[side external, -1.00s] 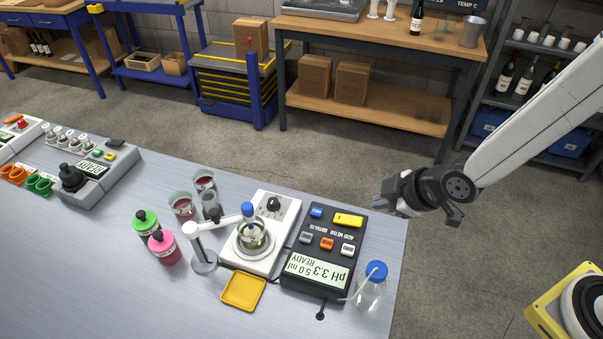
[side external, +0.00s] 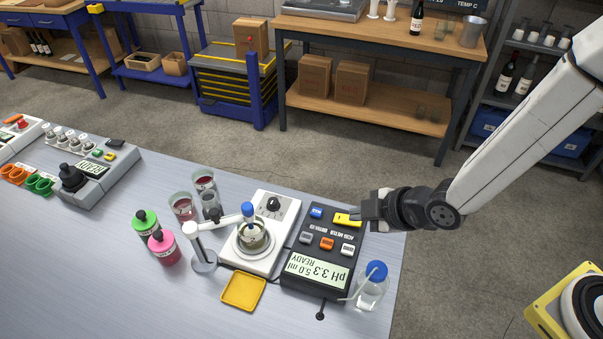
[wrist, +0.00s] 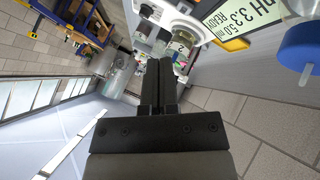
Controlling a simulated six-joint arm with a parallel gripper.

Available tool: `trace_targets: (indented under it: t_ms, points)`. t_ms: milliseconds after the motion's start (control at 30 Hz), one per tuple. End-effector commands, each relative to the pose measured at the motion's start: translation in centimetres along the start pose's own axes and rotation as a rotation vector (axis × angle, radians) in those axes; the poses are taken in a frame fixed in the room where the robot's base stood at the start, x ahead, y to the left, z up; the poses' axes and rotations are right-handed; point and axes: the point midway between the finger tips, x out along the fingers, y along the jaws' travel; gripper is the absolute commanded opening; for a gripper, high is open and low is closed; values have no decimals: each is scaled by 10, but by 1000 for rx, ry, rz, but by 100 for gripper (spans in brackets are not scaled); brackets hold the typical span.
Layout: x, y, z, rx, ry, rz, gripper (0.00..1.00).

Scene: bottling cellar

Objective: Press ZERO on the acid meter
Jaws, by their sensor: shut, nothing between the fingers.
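The acid meter (side external: 291,277) is a black box on the bench, seen upside down in the side view. Its display (side external: 318,269) reads "pH 3.3 5.0 ml READY"; the display also shows in the wrist view (wrist: 246,14). Its keys are blue (side external: 316,213), yellow (side external: 346,219), grey (side external: 306,238), orange (side external: 327,243) and white (side external: 348,250). Their lettering is too small to read, so I cannot tell which is ZERO. My gripper (side external: 362,211) is shut and empty at the yellow key's right end; contact cannot be told. Its closed fingers show in the wrist view (wrist: 159,78).
A blue-capped bottle (side external: 371,291) stands close to the meter's right side. A white stirrer (side external: 248,258) with a beaker and probe arm (side external: 222,222) is left of it.

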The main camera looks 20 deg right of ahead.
Motion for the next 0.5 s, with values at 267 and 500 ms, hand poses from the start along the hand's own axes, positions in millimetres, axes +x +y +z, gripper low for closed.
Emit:
trace_targets:
  t_ms: [267, 500]
  points:
    - [12, -10, 10, 0, -3, -3, 0]
    - [28, -21, 21, 1, -3, -3, 0]
